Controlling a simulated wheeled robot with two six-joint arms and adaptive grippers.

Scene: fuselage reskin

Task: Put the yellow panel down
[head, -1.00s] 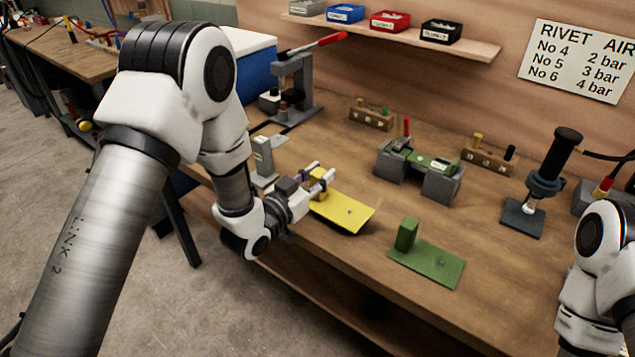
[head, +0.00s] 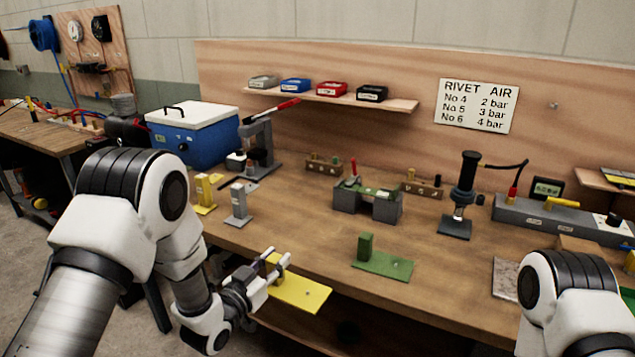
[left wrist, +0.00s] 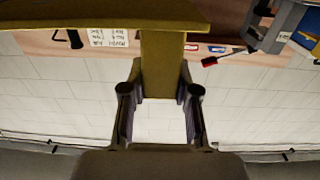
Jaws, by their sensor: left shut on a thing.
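The yellow panel (head: 302,293) is a flat plate with an upright block at its left end. My left gripper (head: 274,266) is shut on that block. In the head view the plate looks roughly level and overlaps the bench's front edge; its height above the bench is hard to tell. In the left wrist view the yellow block (left wrist: 163,65) is between the two fingers (left wrist: 158,95), and the yellow plate (left wrist: 100,17) spans the top. My right arm shows at the lower right of the head view, but its gripper is out of frame.
A green panel (head: 385,265) lies on the wooden bench (head: 320,235), right of the yellow panel. A grey stand (head: 239,206) and a yellow bracket (head: 204,195) stand to the left. A grey fixture (head: 367,202) with a green top is behind. Bare wood lies between them.

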